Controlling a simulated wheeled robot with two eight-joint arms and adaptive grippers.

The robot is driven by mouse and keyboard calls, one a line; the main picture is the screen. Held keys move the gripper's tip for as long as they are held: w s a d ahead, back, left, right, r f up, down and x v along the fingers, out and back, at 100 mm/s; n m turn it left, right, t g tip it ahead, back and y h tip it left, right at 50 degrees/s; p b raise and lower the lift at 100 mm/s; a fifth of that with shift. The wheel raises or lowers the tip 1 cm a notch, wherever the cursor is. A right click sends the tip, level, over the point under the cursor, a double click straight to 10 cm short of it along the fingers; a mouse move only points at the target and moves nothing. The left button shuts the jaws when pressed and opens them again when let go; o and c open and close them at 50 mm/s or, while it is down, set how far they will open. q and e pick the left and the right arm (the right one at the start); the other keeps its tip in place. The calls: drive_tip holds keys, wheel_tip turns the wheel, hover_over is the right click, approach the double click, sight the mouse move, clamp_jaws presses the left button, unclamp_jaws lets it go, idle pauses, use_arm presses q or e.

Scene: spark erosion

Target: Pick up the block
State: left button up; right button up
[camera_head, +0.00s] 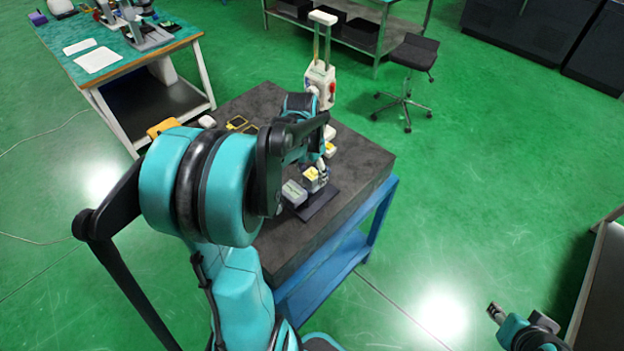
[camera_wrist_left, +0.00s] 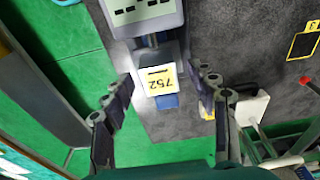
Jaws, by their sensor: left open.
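The block (camera_wrist_left: 158,80), with a pale yellow top face marked "752", sits in or against a grey fixture, a blue part showing at its lower edge in the left wrist view. In the head view, a small yellow-topped piece (camera_head: 311,174) on the dark table appears to be this block. My left gripper (camera_wrist_left: 164,88) is open, its fingers on either side of the block with gaps visible. In the head view it is partly hidden by my left arm. My right gripper (camera_head: 495,312) is at the lower right, far from the table; its jaw opening is unclear.
A grey box (camera_head: 294,193) stands beside the block on the dark stone table (camera_head: 352,172). A white device with a tall handle (camera_head: 320,82) stands at the table's back. A yellow-edged black card (camera_wrist_left: 303,45) lies to the right in the wrist view. Green floor surrounds the table.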

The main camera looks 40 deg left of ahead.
use_arm(q)
drive_tip(key=shift+w+f, duration=0.2)
drive_tip(key=shift+f, duration=0.6)
clamp_jaws()
drive_tip(key=shift+r, duration=0.1)
